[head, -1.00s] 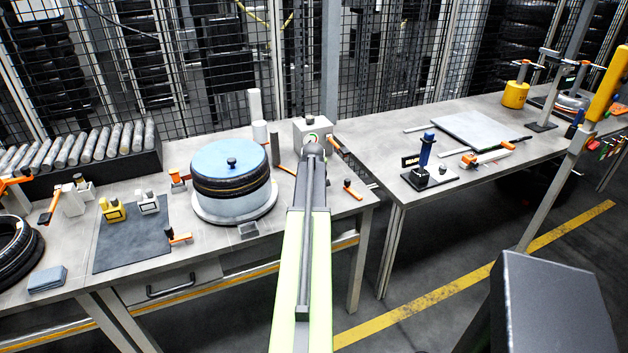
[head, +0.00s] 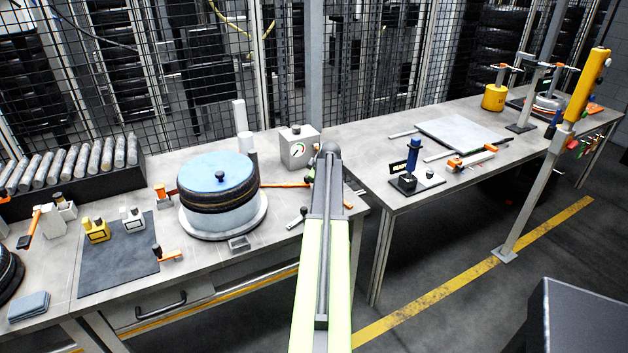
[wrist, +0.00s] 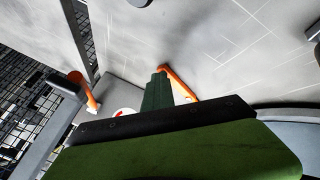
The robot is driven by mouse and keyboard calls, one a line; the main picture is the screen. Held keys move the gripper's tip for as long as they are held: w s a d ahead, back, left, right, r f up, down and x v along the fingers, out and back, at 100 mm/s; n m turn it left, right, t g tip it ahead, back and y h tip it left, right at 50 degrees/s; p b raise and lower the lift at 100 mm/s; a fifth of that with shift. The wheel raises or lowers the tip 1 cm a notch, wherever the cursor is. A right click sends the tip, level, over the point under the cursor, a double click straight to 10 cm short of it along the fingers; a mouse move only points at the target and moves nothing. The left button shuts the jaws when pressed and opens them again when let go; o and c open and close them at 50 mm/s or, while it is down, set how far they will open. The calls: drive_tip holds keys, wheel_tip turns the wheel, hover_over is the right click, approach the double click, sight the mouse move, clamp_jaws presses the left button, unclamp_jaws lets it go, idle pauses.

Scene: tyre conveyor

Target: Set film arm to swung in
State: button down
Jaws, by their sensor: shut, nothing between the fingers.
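An orange bar (head: 285,185), probably the film arm, lies level between the blue-topped tyre stack and my arm, its right end partly hidden behind my arm. The stack (head: 218,180) sits on a round white turntable (head: 225,228). My arm hides the gripper in the head view.
A grey gauge box (head: 299,148) stands behind the bar. A second bench (head: 385,180) stands to the right, with a gap between. A yellow post (head: 585,85) is at far right.

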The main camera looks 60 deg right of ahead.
drive_tip(key=shift+w+d, duration=0.1)
drive_tip(key=shift+w, duration=0.05)
idle(0.3)
drive_tip(key=shift+s+a, duration=0.3)
drive_tip(key=shift+a, duration=0.25)
drive_tip(key=shift+s+a, duration=1.15)
drive_tip(key=shift+s, duration=0.05)
drive_tip(key=s+r+p, duration=0.6)
drive_tip(key=r+p, duration=0.2)
drive_tip(key=shift+a, duration=0.3)
